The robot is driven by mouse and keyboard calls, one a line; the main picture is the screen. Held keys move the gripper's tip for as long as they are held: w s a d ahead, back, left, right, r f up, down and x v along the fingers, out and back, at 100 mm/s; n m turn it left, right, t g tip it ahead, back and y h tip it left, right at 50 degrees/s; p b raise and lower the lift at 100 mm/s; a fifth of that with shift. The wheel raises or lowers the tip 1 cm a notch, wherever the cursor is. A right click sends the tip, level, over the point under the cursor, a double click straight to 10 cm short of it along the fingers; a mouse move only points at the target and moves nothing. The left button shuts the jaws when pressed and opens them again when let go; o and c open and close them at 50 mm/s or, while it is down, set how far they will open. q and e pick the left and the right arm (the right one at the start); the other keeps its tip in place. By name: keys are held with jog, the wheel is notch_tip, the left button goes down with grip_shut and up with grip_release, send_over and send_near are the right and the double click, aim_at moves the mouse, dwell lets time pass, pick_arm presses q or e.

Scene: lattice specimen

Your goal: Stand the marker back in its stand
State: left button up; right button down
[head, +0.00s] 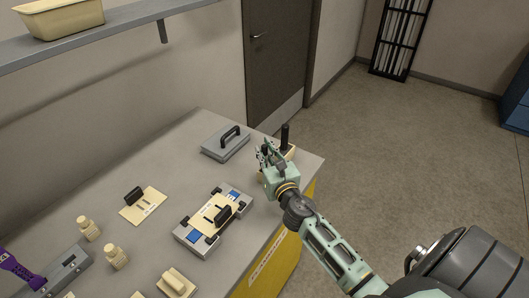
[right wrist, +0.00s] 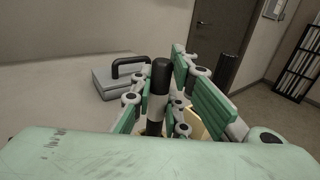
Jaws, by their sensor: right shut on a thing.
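The marker (right wrist: 158,92), black with a white band, stands upright between the fingers of my right gripper (head: 264,150). That gripper is shut on it at the far right corner of the bench; the fingers also show in the right wrist view (right wrist: 160,108). The marker's lower end is hidden behind the gripper's body. A cream block (head: 290,151), which looks like the stand, is partly hidden behind the gripper. A dark upright cylinder (head: 285,134) rises by it, and also shows in the right wrist view (right wrist: 226,72). I cannot tell whether the marker touches the block.
A grey box with a black handle (head: 226,142) lies left of the gripper. A grey fixture (head: 186,237), a cream plate (head: 152,208), two bottles (head: 88,228) and a purple object (head: 18,270) occupy the nearer bench. The bench's right edge drops to the floor.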

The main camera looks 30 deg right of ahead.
jog(key=shift+f+b, duration=0.95)
jog(key=shift+f, duration=0.15)
jog(key=shift+r, duration=0.1)
jog(key=c, duration=1.6)
grip_release()
jog(key=shift+c, duration=0.2)
jog(key=shift+o, duration=0.3)
jog(key=o, duration=0.4)
jog(key=shift+v, duration=2.5)
